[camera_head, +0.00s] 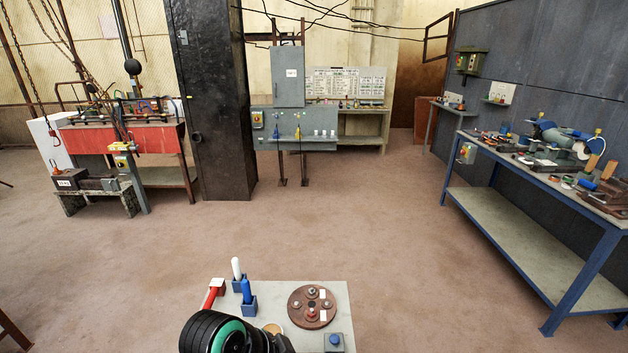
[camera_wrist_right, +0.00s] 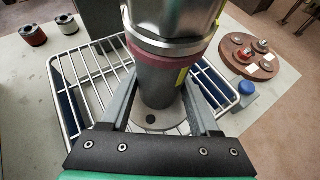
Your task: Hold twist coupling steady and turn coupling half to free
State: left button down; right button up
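In the right wrist view an upright grey cylindrical coupling (camera_wrist_right: 160,84) has a shiny metal collar and a dull red ring around its upper part. Its foot is over a round plate with small holes. The two grey fingers of my right gripper (camera_wrist_right: 160,100) stand on either side of the lower cylinder. I cannot tell whether they press on it. The coupling's top is cut off by the frame. In the head view a black and teal part of my arm shows at the bottom edge and hides part of the bench. My left gripper is not seen.
A brown disc (camera_head: 299,309) with knobs lies on the bench (camera_head: 262,289), near a blue button (camera_head: 335,340). A blue bottle (camera_head: 247,291) stands left of the disc.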

jog(key=o, duration=0.5)
jog(key=shift+c, duration=0.2)
